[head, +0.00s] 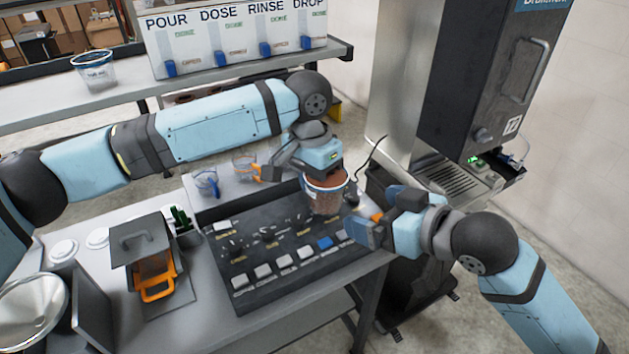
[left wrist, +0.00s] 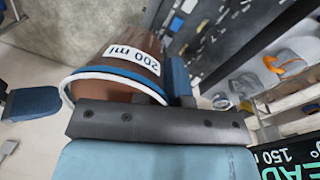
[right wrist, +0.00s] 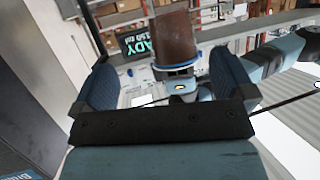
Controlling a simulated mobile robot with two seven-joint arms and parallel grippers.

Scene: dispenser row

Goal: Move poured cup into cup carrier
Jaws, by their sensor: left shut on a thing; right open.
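The poured cup (head: 326,196) is clear with brown contents and a blue and white rim. It is above the right end of the black panel. My left gripper (head: 325,172) is shut on it near its rim; the left wrist view shows the cup (left wrist: 128,48) with a "200 ml" label. My right gripper (head: 373,216) is open and empty, just right of the cup. In the right wrist view the cup (right wrist: 174,38) shows beyond and between the open fingers, apart from them. I cannot make out a cup carrier for certain.
The black panel (head: 285,245) carries several switches and white blocks. Two small clear cups (head: 206,183) stand behind it. A grey lidded holder with an orange handle (head: 158,285) is at left. A tall dispenser (head: 500,80) stands at right. A cup (head: 95,72) sits on the back shelf.

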